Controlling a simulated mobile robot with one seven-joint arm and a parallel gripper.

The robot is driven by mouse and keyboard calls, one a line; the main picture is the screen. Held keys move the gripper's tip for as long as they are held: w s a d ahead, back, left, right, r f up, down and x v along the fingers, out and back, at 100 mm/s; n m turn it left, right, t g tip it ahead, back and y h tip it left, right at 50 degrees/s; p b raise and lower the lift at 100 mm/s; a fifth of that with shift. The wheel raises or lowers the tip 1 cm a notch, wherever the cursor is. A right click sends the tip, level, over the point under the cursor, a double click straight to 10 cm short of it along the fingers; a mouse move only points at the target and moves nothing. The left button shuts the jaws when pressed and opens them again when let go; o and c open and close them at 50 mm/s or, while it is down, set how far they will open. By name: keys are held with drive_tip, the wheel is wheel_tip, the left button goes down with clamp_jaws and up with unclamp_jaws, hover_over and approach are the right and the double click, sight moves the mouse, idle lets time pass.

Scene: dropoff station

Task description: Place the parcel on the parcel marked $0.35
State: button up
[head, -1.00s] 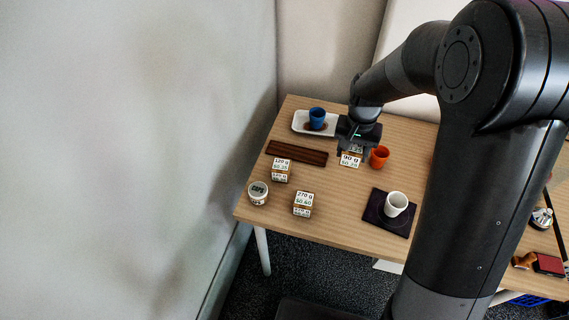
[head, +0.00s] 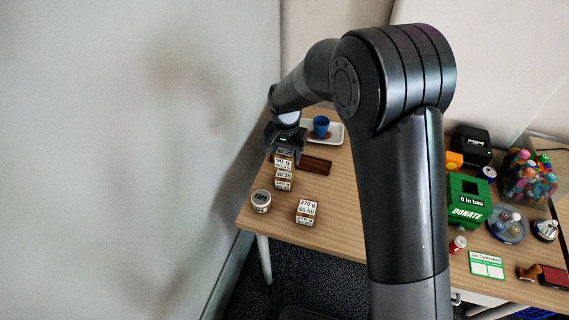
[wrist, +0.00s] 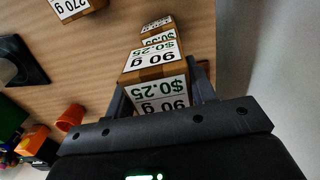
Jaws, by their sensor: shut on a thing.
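My gripper (head: 284,147) is shut on a parcel (head: 283,161) marked 90 g and $0.25, a small brown box with white labels. The held parcel also shows large between the fingers in the wrist view (wrist: 153,62). The parcel marked $0.35 (head: 284,183) stands on the table at the left and shows directly below the held one in the head view. In the wrist view it (wrist: 158,29) shows just beyond the held parcel, partly hidden by it. I cannot tell whether the two touch.
A 270 g parcel (head: 306,211) and a round caps tub (head: 261,200) stand in front. A dark wooden rack (head: 316,164) lies to the right. A white tray (head: 337,132) holds a blue cup (head: 321,125) behind. In the wrist view an orange cup (wrist: 70,117) stands at left.

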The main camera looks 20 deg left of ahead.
sight(284, 164)
drive_tip(key=shift+a+f, duration=0.15)
drive_tip(key=shift+a, duration=0.05)
drive_tip(key=shift+f, duration=2)
drive_tip(key=shift+f, duration=0.1)
drive_tip(key=o, duration=1)
wheel_tip(284, 164, up, 12)
drive_tip(key=shift+r, duration=0.1)
